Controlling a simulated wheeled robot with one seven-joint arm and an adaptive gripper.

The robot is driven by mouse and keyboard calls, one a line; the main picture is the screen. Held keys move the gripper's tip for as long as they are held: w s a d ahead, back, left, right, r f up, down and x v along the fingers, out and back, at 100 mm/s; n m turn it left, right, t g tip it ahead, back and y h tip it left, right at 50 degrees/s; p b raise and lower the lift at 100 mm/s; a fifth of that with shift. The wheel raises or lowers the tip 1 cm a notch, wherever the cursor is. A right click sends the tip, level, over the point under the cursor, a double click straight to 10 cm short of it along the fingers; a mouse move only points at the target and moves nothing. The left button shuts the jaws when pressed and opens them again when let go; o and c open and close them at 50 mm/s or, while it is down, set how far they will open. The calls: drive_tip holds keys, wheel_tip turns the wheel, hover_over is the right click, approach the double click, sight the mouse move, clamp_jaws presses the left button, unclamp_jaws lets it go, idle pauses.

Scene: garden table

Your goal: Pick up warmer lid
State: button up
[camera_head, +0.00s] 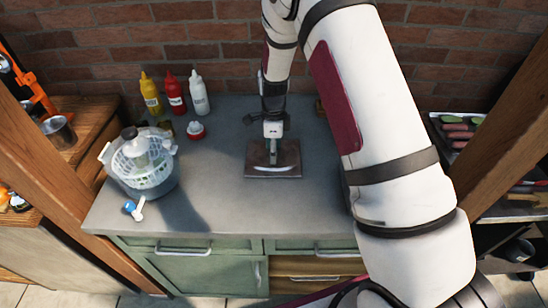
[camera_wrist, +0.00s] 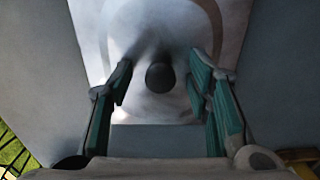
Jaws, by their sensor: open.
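The warmer lid (camera_head: 286,162) appears as a shiny, rectangular metal piece on the grey counter, with a pale curved reflection near its front edge. In the wrist view its bright metal surface (camera_wrist: 150,25) fills the middle, with a dark round knob (camera_wrist: 160,77) on it. My gripper (camera_head: 272,156) points down over the middle of the lid. In the wrist view its two green-padded fingers (camera_wrist: 160,80) are open, one on each side of the knob, with visible gaps. In the head view my gripper hides the knob.
A salad spinner (camera_head: 140,170) stands at the counter's left, with a blue-and-white utensil (camera_head: 134,209) in front. Yellow (camera_head: 150,95), red (camera_head: 174,95) and white (camera_head: 199,96) bottles stand at the back by the brick wall. A small red-and-white jar (camera_head: 196,131) is nearer. Counter around the lid is clear.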

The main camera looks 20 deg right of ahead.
drive_tip(key=shift+f, duration=0.2)
clamp_jaws()
drive_tip(key=shift+r, duration=0.15)
